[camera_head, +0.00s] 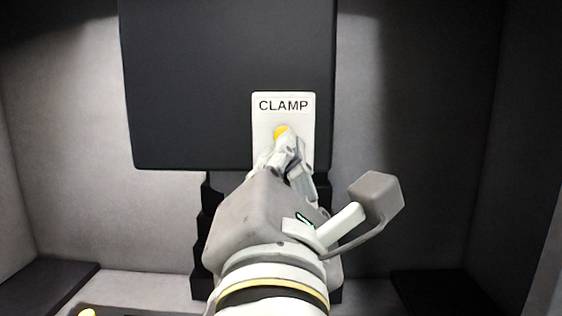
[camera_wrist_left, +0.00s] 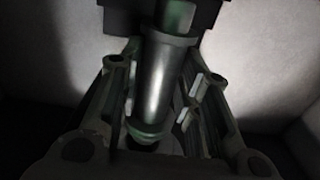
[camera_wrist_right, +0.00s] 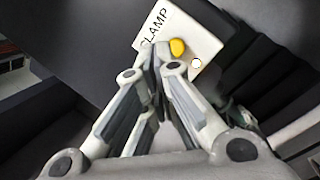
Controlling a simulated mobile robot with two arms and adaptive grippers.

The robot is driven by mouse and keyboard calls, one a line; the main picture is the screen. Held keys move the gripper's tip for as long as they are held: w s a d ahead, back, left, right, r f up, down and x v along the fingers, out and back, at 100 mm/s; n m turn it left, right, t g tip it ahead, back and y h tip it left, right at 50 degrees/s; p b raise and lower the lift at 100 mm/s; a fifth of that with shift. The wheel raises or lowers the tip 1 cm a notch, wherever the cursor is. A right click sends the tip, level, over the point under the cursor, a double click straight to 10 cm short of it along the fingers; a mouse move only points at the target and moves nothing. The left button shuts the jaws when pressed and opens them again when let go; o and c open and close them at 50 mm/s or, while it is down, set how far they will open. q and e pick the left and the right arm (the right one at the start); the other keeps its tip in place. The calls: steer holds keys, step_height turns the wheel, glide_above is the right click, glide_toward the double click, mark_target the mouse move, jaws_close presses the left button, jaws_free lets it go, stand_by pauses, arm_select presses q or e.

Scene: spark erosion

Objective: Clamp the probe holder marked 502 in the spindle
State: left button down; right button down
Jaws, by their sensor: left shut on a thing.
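A white panel marked CLAMP (camera_head: 284,105) with a yellow button (camera_head: 280,132) is on the dark machine head. My right gripper (camera_head: 287,150) has its fingertips together just below the button. In the right wrist view the closed fingertips (camera_wrist_right: 154,50) lie right beside the yellow button (camera_wrist_right: 177,47); I cannot tell whether they touch it. My left gripper (camera_wrist_left: 160,72) is shut around a dark cylindrical holder (camera_wrist_left: 153,88) with green-tinted collars. The holder's upper end reaches a dark block (camera_wrist_left: 222,10), and I cannot tell how it is seated. No number is readable.
The dark machine head (camera_head: 190,85) hangs over the middle of a grey enclosure. Folded black bellows (camera_wrist_right: 265,75) are beneath and behind it. A small round lamp (camera_wrist_right: 196,64) shows on the panel. Dark ledges (camera_head: 45,285) lie low at both sides. Side space looks free.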

arm_select(q)
steer(key=shift+d+r, duration=0.15)
arm_select(e)
steer(key=shift+w+d, duration=0.1)
steer(key=shift+w, duration=2.35)
arm_select(q)
steer(key=shift+r, duration=2.15)
stand_by(1.0)
arm_select(e)
steer(key=shift+w, duration=0.15)
steer(key=shift+w, duration=1.15)
